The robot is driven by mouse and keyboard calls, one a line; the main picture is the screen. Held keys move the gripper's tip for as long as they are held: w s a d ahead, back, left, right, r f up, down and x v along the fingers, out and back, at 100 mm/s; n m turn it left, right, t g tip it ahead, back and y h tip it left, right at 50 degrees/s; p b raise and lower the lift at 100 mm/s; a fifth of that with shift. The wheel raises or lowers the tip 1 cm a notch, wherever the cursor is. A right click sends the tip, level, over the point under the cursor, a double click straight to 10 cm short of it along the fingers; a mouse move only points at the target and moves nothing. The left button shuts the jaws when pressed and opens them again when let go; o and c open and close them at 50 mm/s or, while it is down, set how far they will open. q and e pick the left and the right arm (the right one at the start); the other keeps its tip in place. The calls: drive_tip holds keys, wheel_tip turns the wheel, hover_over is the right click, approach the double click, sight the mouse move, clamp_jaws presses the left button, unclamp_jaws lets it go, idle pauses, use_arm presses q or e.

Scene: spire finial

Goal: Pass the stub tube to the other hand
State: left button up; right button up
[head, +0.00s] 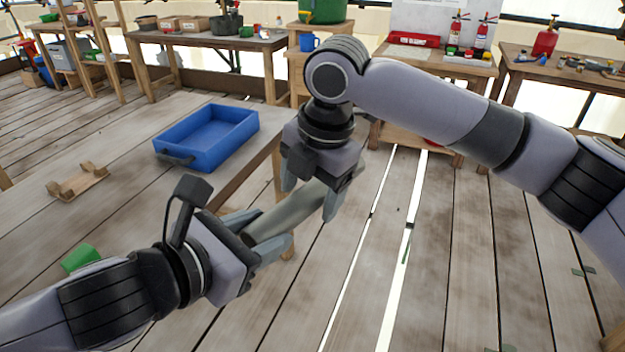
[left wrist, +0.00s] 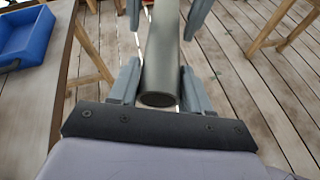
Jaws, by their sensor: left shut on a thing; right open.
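The stub tube (head: 287,216) is a grey-green cylinder, held tilted in the air. My left gripper (head: 264,233) is shut on its near, lower end. In the left wrist view the tube (left wrist: 162,60) runs away from between the left fingers (left wrist: 159,88), with its round near end facing the camera. My right gripper (head: 308,200) comes down from above, open, its two fingers on either side of the tube's far part. Its fingertips also show at the top of the left wrist view. I cannot tell whether they touch the tube.
A blue tray (head: 208,138) stands on the wooden table at left, with a small wooden cradle (head: 78,182) and a green block (head: 80,258) on the same top. Workbenches with crates, a blue mug (head: 309,42) and fire extinguishers line the back.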

drive_tip(key=shift+c, duration=0.4)
drive_tip(key=c, duration=1)
use_arm(q)
drive_tip(key=o, duration=0.8)
use_arm(e)
drive_tip(key=shift+r, duration=0.1)
drive_tip(key=shift+c, duration=1.4)
use_arm(q)
drive_tip(key=o, duration=0.5)
drive_tip(key=shift+o, duration=0.2)
drive_tip(key=shift+r, duration=0.1)
